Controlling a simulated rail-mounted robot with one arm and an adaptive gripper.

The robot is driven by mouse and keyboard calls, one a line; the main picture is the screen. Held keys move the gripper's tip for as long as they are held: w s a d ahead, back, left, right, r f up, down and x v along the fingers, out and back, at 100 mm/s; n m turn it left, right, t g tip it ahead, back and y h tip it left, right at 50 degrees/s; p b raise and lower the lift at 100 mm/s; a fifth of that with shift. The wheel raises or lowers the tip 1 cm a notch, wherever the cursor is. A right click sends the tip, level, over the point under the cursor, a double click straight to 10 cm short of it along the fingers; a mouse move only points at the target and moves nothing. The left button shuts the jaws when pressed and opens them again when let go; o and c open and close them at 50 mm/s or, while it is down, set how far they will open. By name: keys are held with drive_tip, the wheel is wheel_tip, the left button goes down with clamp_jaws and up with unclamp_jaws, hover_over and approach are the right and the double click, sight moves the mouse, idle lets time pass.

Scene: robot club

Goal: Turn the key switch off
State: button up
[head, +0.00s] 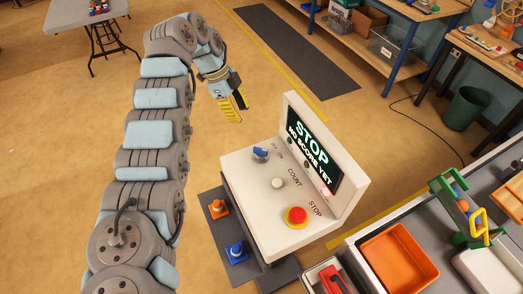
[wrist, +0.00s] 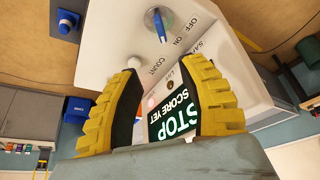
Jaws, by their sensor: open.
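The key switch (head: 260,153) is a blue key on a round silver base, on the sloped top of a white console (head: 235,165). OFF and ON labels are printed beside it. In the wrist view the blue key (wrist: 160,26) is upright in the picture at the top, its lower end beside the ON label. My gripper (head: 235,108) is above and behind the console, apart from the key. Its yellow-and-black fingers (wrist: 160,68) are spread with nothing between them; the key lies beyond their tips.
A white COUNT button (head: 278,183) and a red STOP button (head: 296,216) share the panel. A raised screen (head: 312,150) showing STOP stands along its right side. Orange (head: 219,208) and blue cones (head: 236,252) stand at left. A bench with an orange tray (head: 400,262) is at right.

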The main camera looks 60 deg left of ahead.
sight(260, 149)
drive_tip(key=p+x, duration=0.2)
drive_tip(key=x, duration=1.5)
drive_tip(key=shift+w, duration=0.2)
clamp_jaws()
